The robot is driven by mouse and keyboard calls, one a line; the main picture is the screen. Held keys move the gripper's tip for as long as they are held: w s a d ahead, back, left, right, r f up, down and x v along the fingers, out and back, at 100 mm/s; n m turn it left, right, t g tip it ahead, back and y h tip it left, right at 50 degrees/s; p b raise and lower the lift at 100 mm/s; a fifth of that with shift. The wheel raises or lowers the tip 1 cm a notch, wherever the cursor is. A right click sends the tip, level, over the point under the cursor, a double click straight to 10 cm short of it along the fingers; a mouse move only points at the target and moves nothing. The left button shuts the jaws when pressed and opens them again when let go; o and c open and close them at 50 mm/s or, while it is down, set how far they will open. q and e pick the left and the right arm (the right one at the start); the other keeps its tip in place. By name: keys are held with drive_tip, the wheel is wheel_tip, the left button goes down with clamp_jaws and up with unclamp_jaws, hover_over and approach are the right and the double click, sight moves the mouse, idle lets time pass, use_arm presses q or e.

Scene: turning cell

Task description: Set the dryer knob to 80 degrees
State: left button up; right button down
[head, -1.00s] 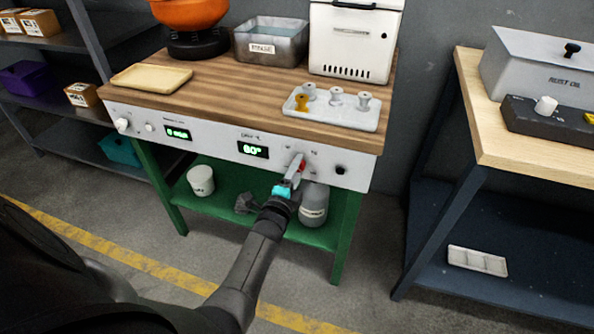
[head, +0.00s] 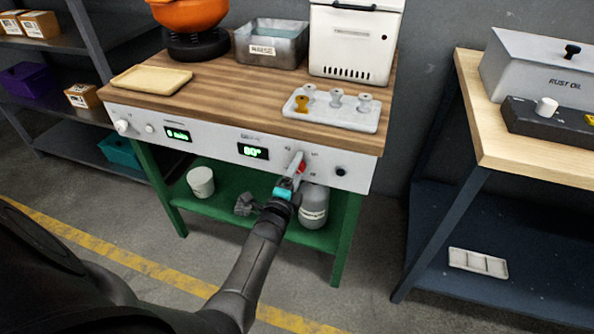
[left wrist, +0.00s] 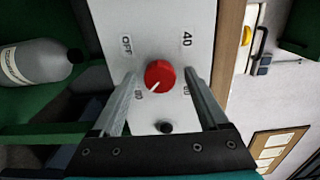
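The red dryer knob (left wrist: 160,75) sits on the white front panel of the bench. Its white pointer line aims down-left in the left wrist view, toward the lower-left label, which looks like 80. The knob also shows in the head view (head: 301,168), partly hidden by my gripper. The green display (head: 253,151) seems to read 80°, in small digits. My left gripper (left wrist: 162,72) is open, its fingers on either side of the knob with a gap to each side. My right gripper is not in view.
A black button (head: 340,171) is right of the knob. A tray (head: 335,117) with several small parts stands on the bench top above. A grey bottle (head: 314,206) and a white cup (head: 200,182) stand on the green lower shelf. Another bench (head: 520,165) stands at right.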

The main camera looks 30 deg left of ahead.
use_arm(q)
drive_tip(key=shift+s, duration=0.1)
drive_tip(key=p+v, duration=0.3)
drive_tip(key=v, duration=1.2)
drive_tip(key=shift+p, duration=0.4)
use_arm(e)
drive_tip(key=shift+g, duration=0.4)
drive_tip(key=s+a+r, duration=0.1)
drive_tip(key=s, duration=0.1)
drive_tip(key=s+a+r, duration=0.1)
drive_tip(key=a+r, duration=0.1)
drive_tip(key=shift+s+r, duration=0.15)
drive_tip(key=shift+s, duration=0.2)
use_arm(q)
drive_tip(key=shift+f, duration=0.1)
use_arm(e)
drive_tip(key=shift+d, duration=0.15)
